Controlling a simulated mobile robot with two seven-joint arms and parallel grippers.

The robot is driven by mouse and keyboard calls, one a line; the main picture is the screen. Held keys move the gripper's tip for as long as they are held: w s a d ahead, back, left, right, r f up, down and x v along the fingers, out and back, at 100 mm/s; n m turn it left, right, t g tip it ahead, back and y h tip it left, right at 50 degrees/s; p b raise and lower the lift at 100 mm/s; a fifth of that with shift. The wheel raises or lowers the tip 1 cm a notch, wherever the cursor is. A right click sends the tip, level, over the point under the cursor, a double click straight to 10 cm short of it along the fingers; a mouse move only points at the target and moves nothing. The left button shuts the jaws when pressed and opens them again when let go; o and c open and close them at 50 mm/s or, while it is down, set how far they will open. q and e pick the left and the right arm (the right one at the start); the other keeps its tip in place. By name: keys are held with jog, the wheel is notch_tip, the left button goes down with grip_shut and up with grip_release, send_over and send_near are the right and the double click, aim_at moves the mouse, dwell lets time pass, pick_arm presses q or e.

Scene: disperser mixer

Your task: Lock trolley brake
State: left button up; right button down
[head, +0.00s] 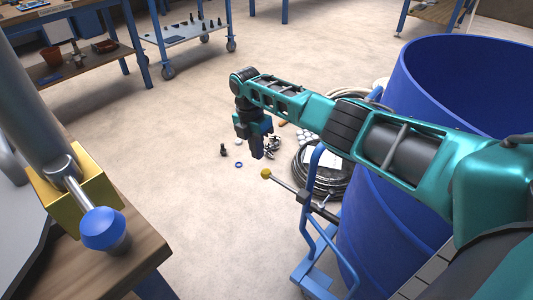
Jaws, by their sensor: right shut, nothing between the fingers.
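The blue trolley frame (309,228) stands at the lower middle of the head view, beside the large blue drum (400,225). A lever with a yellow ball knob (266,174) sticks out from the trolley towards the left. I cannot tell for sure whether this lever is the brake. My right gripper (257,152) points down, shut and empty. In the picture it is just above the yellow knob, with a gap between them. The arm's teal links cross in front of the drum. My left gripper is not in view.
A wooden bench (95,262) at lower left carries a yellow block (75,194) with a blue knob (103,228). A coiled black hose (315,172) and small parts lie on the floor behind the lever. A wheeled cart (185,32) stands farther back. The floor left of the lever is mostly clear.

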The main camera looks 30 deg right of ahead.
pick_arm(q)
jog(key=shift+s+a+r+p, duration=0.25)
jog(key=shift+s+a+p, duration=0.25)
jog(key=shift+p, duration=0.5)
pick_arm(e)
notch_tip(320, 180, up, 9)
jog(key=w, duration=0.1)
jog(key=shift+a, duration=0.2)
jog(key=shift+f, duration=0.1)
